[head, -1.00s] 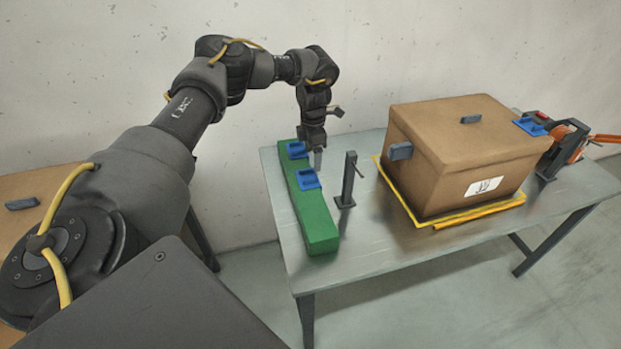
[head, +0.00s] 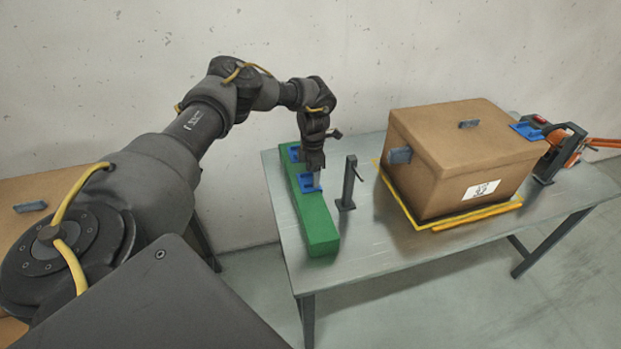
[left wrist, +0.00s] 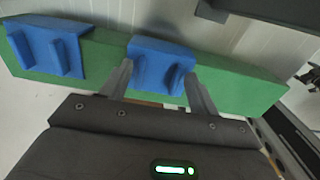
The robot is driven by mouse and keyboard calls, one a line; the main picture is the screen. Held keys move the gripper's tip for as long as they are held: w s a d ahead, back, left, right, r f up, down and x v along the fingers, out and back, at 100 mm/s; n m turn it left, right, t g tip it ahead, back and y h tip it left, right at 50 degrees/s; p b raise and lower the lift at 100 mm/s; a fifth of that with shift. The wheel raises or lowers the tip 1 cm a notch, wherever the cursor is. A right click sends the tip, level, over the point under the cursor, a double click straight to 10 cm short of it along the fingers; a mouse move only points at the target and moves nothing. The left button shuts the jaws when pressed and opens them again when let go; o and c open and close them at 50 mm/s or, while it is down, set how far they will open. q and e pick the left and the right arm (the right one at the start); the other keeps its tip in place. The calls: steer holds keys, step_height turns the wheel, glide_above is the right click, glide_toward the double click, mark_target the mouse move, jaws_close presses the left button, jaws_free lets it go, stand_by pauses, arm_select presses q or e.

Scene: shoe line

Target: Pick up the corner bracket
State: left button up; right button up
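Two blue corner brackets lie on a long green block (head: 318,228) at the left of the table. My left gripper (head: 315,180) points down at the nearer bracket (head: 304,181); the farther bracket (head: 294,150) is partly hidden behind the gripper. In the left wrist view, my left gripper (left wrist: 162,88) is open, with one finger on each side of a bracket (left wrist: 160,66). I cannot tell whether the fingers touch it. The other bracket (left wrist: 48,50) lies to the left there. My right gripper is not in view.
A brown carton (head: 440,170) stands on yellow strips (head: 462,219), with another blue bracket (head: 525,131) at its top right edge. A dark post (head: 348,185) stands between block and carton. An orange device (head: 566,148) is at the far right. The table front (head: 375,262) is clear.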

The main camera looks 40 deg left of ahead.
arm_select(q)
steer(key=c, duration=0.7)
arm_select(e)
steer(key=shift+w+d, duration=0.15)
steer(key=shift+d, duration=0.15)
arm_select(q)
steer(key=shift+r, duration=0.15)
